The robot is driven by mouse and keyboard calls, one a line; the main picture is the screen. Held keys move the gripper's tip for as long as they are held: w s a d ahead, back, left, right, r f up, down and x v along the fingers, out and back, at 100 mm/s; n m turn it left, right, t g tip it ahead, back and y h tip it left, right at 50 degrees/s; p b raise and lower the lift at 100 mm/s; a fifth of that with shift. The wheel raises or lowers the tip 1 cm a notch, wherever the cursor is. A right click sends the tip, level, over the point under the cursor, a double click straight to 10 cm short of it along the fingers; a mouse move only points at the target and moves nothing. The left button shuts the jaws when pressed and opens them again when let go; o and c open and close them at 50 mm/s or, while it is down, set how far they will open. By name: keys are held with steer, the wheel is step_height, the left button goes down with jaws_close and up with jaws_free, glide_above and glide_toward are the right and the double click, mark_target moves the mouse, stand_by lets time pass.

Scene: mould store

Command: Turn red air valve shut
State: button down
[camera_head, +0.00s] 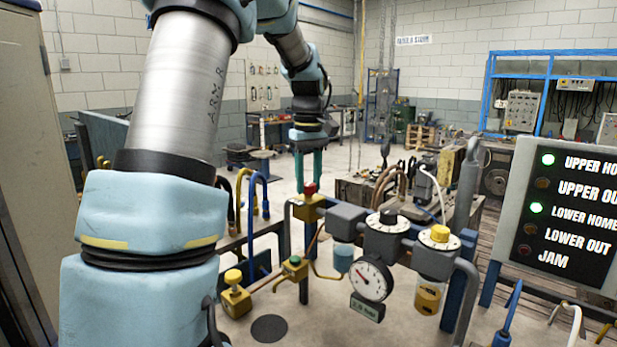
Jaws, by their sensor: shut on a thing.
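The red air valve (310,190) is a small red knob on top of a yellow valve body (309,209), at the left end of the grey air-treatment unit. My gripper (309,180) points straight down from above, its teal fingers shut on the red knob. The fingers hide part of the knob, so its turn angle cannot be told.
Right of the valve are a pressure gauge (371,280), a grey regulator (384,238) and a yellow-capped unit (438,248). Yellow valves (236,297) and bent pipes stand below left. An indicator panel (566,212) fills the right side.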

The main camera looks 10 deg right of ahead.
mark_target(309, 184)
steer(key=m+p, duration=0.1)
steer(key=m, duration=0.4)
steer(key=shift+m, duration=0.3)
stand_by(0.4)
steer(key=shift+c, duration=2.2)
jaws_free()
step_height(309, 184, up, 11)
steer(key=b, duration=0.2)
steer(key=shift+f, duration=0.15)
